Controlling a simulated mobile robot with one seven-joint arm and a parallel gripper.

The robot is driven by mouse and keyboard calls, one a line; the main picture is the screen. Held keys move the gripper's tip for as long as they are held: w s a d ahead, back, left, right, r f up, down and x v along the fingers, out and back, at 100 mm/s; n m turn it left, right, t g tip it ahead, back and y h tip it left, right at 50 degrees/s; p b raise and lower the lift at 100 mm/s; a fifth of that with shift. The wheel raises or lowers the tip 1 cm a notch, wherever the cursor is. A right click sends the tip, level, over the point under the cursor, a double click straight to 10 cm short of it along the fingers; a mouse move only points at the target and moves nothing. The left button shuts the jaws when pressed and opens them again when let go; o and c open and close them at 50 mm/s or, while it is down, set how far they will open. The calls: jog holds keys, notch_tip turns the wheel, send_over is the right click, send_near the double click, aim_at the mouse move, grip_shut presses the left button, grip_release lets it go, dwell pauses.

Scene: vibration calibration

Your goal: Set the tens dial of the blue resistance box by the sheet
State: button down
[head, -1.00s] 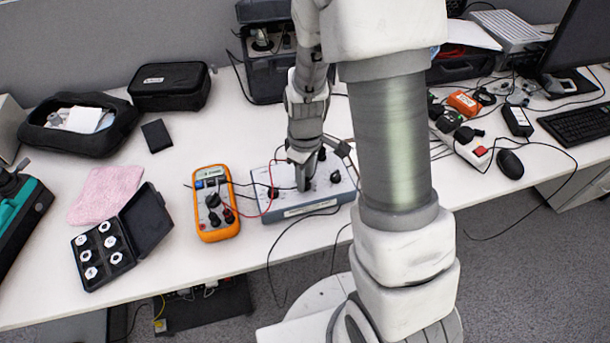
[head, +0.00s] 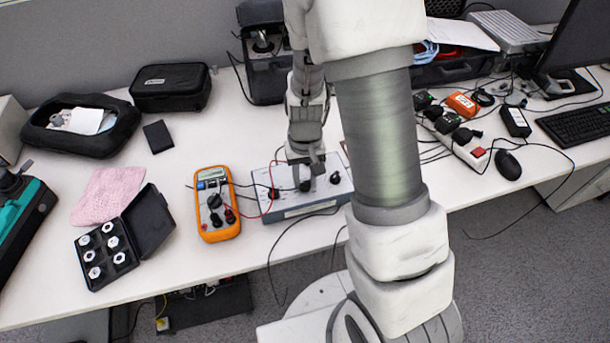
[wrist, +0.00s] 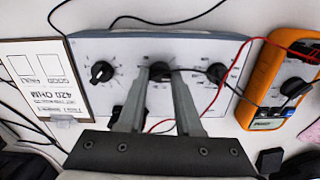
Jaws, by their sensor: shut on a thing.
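The resistance box (head: 280,213) lies on the bench, with a pale top and a blue-grey front. In the wrist view its top (wrist: 200,49) carries a row of black dials: a left dial (wrist: 102,72), a middle dial (wrist: 159,70) and a right dial (wrist: 217,72). My gripper (wrist: 160,76) is shut on the middle dial, one finger on each side; it also shows in the head view (head: 305,180). Another black knob (wrist: 116,112) is partly behind a finger. The sheet (wrist: 46,80), reading 420 OHM upside down, lies beside the box; my arm hides it in the head view.
An orange multimeter (head: 214,230) stands close beside the box, with red and black leads (wrist: 235,75) crossing the box top. An open black case (head: 100,268) of several white pieces lies further left. A power strip (head: 465,150) and mouse (head: 508,164) are at right.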

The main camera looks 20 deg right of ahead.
aim_at(305, 182)
jog(key=shift+m, duration=0.9)
jog(key=c, duration=0.6)
grip_release()
jog(key=shift+r, duration=0.1)
notch_tip(305, 182, up, 17)
jog(key=p, duration=0.4)
jog(key=shift+r, duration=0.15)
